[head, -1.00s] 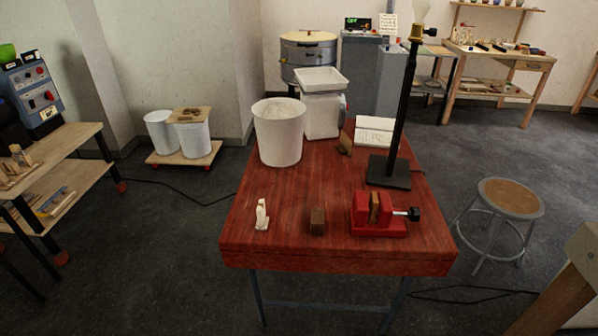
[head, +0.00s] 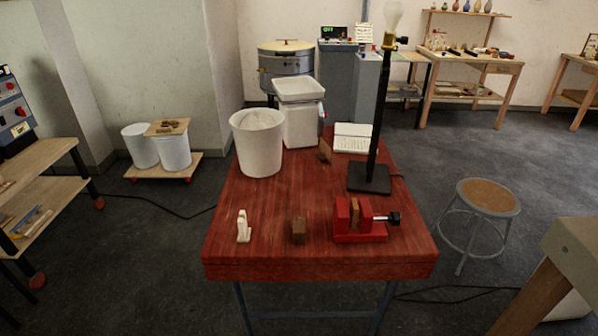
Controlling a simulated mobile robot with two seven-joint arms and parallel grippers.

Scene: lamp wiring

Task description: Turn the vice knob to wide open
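The red vice (head: 360,222) sits at the front right of the red wooden table (head: 275,205). Its black knob (head: 393,219) sticks out to the right on a short metal screw. A tan wooden piece (head: 354,212) stands between the jaws; I cannot tell whether the jaws press on it. Neither of my grippers shows in the head view.
The black lamp stand (head: 372,178) with a bulb rises behind the vice. A brown block (head: 299,230) and a small white item (head: 243,226) are left of it. A white bucket (head: 257,145) stands farther back. A stool (head: 488,198) is right of the table.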

